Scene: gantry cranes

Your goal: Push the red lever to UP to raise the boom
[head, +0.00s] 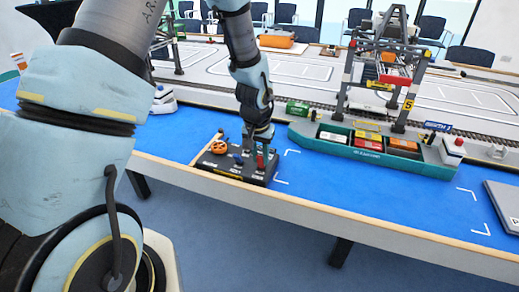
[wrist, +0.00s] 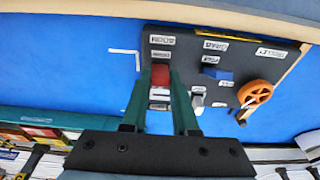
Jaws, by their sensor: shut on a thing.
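The dark control box (head: 230,173) sits at the front edge of the blue table. Its red lever (head: 261,161) is at the right end of the box, below my gripper (head: 259,140). In the wrist view the red lever (wrist: 160,76) is between the two teal fingertips of my gripper (wrist: 161,85), which is shut on it. The boom label (wrist: 162,40) is just above the lever there, upside down. Small white plates show between the fingers; their words are too small to read. The head view does not clearly show the lever's tilt.
A blue lever (wrist: 218,75), a pale lever (wrist: 197,102) and an orange wheel (wrist: 255,94) are on the same box. A teal barge (head: 380,160) with containers lies to the right, below a gantry crane (head: 390,75). Blue table is bare between box and barge.

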